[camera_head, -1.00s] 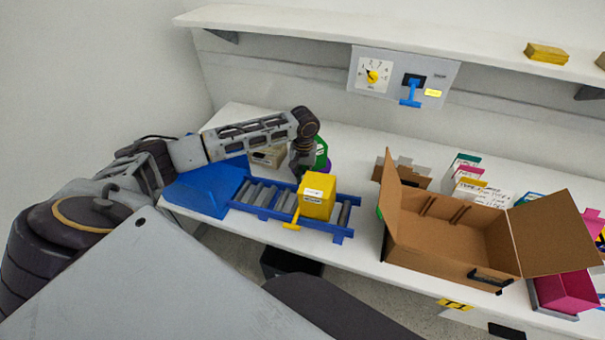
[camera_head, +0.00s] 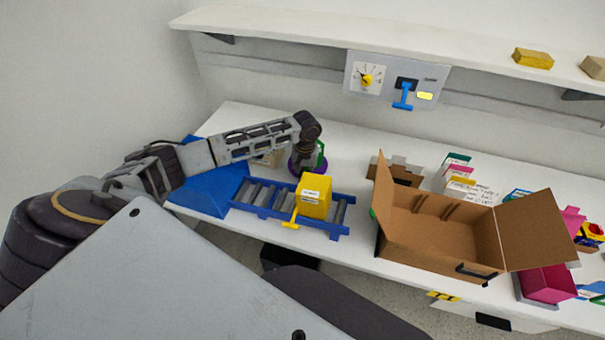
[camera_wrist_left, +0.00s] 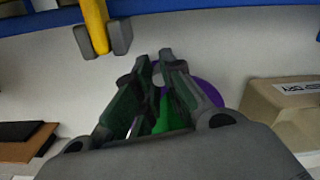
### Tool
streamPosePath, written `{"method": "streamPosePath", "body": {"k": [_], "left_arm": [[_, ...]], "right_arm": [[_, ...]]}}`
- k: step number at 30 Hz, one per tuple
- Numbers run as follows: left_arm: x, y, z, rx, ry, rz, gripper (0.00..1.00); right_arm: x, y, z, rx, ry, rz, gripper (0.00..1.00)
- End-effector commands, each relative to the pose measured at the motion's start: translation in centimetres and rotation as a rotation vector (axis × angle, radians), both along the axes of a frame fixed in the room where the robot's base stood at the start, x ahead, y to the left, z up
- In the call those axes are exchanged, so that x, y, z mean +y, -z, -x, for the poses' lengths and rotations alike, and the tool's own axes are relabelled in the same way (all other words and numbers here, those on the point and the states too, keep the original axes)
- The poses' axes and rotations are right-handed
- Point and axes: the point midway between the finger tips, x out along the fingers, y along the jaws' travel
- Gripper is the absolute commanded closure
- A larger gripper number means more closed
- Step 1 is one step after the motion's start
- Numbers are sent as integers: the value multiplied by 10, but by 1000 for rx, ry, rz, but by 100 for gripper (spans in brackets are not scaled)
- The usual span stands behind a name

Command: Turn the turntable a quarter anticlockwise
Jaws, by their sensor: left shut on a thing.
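The turntable looks like a purple disc (camera_head: 295,164) on the white table, behind the roller conveyor, with a green part (camera_head: 321,148) on it. My left gripper (camera_head: 308,168) is down over the disc and covers much of it. In the left wrist view the purple disc (camera_wrist_left: 208,93) shows beside and beyond the fingers. The green part (camera_wrist_left: 168,117) shows between the fingers of my left gripper (camera_wrist_left: 153,62), which is shut on it. The exact contact is dark and partly hidden. My right gripper is out of view.
The blue conveyor (camera_head: 262,198) with a yellow box (camera_head: 314,196) stands just in front. A tan box (camera_wrist_left: 283,110) is close beside the gripper. An open cardboard box (camera_head: 430,235) stands to the right. A dial panel (camera_head: 396,79) hangs on the wall.

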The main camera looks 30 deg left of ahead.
Motion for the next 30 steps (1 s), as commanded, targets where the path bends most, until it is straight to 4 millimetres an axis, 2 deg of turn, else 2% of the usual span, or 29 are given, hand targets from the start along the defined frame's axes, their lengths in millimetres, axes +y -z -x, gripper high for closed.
{"method": "streamPosePath", "body": {"k": [1, 12, 13, 17, 23, 26, 30], "left_arm": [[-11, -3, -2, -8, 18, 17, 100], [-13, -2, -2, -9, 19, 19, 100], [-13, -2, -2, -9, 19, 19, 88], [-13, -2, -2, -9, 18, 19, 72], [-12, -4, -2, -8, 17, 18, 69], [-11, -10, -2, -9, 15, 17, 65], [-9, -23, -3, -10, 11, 14, 65]], "right_arm": [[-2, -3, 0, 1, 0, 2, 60], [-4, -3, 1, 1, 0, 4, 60], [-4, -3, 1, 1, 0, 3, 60], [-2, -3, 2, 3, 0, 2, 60], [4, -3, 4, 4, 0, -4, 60], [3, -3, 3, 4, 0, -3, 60], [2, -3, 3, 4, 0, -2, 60]]}}
